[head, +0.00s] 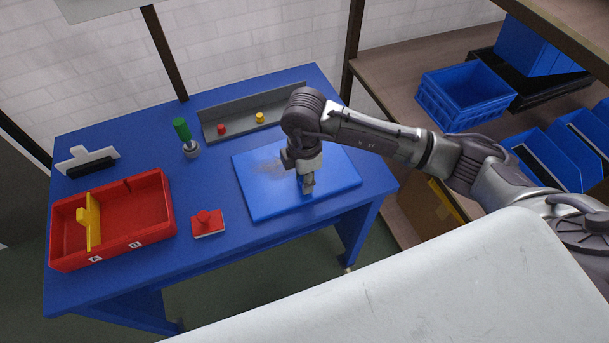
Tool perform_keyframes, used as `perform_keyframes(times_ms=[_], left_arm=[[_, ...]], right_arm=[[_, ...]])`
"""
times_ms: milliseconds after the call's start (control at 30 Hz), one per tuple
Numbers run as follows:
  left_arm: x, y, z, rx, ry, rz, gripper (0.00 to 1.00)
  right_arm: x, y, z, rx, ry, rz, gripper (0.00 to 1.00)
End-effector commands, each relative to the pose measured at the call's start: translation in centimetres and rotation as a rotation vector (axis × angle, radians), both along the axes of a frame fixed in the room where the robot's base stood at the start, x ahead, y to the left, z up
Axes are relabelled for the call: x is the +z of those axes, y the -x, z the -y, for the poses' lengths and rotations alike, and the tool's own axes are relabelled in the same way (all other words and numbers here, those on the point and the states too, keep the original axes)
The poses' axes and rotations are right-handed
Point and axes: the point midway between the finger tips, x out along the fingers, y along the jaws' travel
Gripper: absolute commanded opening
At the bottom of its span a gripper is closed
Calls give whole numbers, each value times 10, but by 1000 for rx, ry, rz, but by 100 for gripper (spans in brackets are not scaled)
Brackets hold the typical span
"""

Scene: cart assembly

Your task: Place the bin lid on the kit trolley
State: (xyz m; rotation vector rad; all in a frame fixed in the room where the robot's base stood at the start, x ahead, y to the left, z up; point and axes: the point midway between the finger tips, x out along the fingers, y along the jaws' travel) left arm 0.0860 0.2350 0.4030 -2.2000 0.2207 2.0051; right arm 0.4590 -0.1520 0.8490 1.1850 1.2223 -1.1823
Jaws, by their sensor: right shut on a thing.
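The bin lid (333,184), as I take it, is a flat blue panel with a grey-brown smudge, at the right part of the blue table top. My right gripper (308,186) points down over its middle and is shut on it; the exact grip spot is small and partly hidden by the fingers. I cannot tell if the lid rests on the top or is slightly above it. The blue table (142,285), with a caster-like foot at the right, may be the kit trolley; I cannot tell for sure. My left gripper is not in view.
On the blue top are a red bin (142,215) with a yellow divider (93,222), a small red knobbed block (208,224), a green-handled tool (183,131) and a grey rack (285,101). Shelves with blue crates (465,97) stand right. A pale surface (430,285) fills the lower right.

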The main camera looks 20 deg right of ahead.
Motion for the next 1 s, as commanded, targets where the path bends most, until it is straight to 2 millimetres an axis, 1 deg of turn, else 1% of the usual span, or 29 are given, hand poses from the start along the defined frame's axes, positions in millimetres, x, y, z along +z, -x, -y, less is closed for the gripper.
perform_keyframes(times_ms=[100,133,267,533,667,767,1000], left_arm=[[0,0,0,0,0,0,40],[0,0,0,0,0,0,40],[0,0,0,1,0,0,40],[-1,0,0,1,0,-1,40],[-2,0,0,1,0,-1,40],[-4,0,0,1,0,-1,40],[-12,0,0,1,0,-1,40]], right_arm=[[0,0,0,1,0,0,0],[0,0,0,1,0,-1,32],[0,0,0,1,0,-1,54],[0,0,0,1,0,-1,54],[7,0,0,1,-2,1,54],[21,-1,0,2,-2,4,54],[72,-1,0,2,-2,5,54]])
